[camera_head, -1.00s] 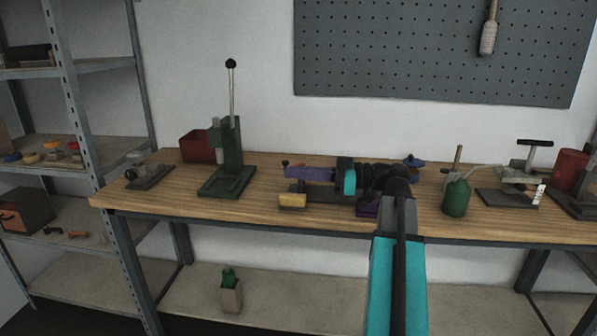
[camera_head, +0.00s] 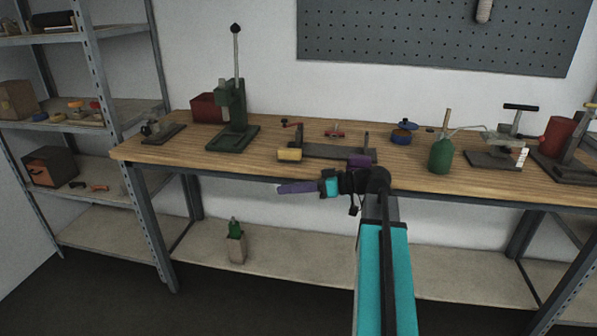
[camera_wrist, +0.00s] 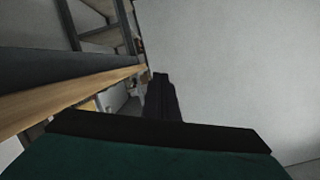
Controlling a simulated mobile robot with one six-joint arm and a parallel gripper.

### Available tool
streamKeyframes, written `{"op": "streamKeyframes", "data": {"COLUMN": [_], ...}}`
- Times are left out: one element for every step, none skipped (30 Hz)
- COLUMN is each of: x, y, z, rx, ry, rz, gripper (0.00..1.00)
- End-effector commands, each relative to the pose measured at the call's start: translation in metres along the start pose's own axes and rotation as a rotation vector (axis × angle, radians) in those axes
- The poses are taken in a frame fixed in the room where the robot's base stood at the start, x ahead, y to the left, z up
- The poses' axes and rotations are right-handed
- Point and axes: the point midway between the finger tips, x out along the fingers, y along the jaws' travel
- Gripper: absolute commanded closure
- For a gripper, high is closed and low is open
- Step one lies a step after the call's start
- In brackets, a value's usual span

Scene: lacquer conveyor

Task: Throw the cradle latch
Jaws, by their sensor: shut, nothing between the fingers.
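A low dark grey fixture with an upright post at each end, which looks like the cradle (camera_head: 330,151), stands on the bench in the head view. A yellow block (camera_head: 289,155) sits at its front left and a purple block (camera_head: 360,160) at its front right. A small red-and-dark lever (camera_head: 291,124) stands by its left post; I cannot tell whether this is the latch. My gripper (camera_head: 281,188), with purple fingers, is shut and empty. It points left in front of the bench's front edge, apart from the cradle. In the wrist view a dark green and black part fills the bottom.
The wooden bench (camera_head: 215,157) also holds a green press (camera_head: 233,115), a red bin (camera_head: 208,107), a small red-handled piece (camera_head: 335,133), a blue round piece (camera_head: 403,133) and a green oil can (camera_head: 441,156). Shelving (camera_head: 112,116) stands left. Space before the bench is clear.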

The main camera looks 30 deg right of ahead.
Motion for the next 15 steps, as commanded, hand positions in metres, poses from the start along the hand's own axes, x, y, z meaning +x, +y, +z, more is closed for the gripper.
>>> {"op": "streamKeyframes", "data": {"x": [0.01, 0.014, 0.022, 0.027, 0.034, 0.043, 0.05, 0.057, 0.066, 0.073, 0.079, 0.088, 0.094, 0.1, 0.107], "y": [0.002, 0.004, 0.007, 0.008, 0.01, 0.012, 0.014, 0.015, 0.017, 0.018, 0.018, 0.019, 0.019, 0.019, 0.018], "z": [0.013, 0.02, 0.031, 0.039, 0.05, 0.064, 0.075, 0.087, 0.104, 0.117, 0.13, 0.147, 0.16, 0.173, 0.19], "rx": [0.029, 0.047, 0.073, 0.093, 0.115, 0.147, 0.171, 0.197, 0.23, 0.256, 0.28, 0.312, 0.336, 0.358, 0.388], "ry": [-0.021, -0.034, -0.053, -0.069, -0.088, -0.112, -0.134, -0.156, -0.186, -0.211, -0.235, -0.266, -0.29, -0.315, -0.348], "rz": [0.0, 0.003, 0.007, 0.009, 0.012, 0.017, 0.022, 0.026, 0.033, 0.038, 0.045, 0.055, 0.061, 0.068, 0.078], "gripper": [1.0, 1.0, 1.0, 1.0, 1.0, 1.0, 1.0, 1.0, 1.0, 1.0, 1.0, 1.0, 1.0, 1.0, 1.0]}}
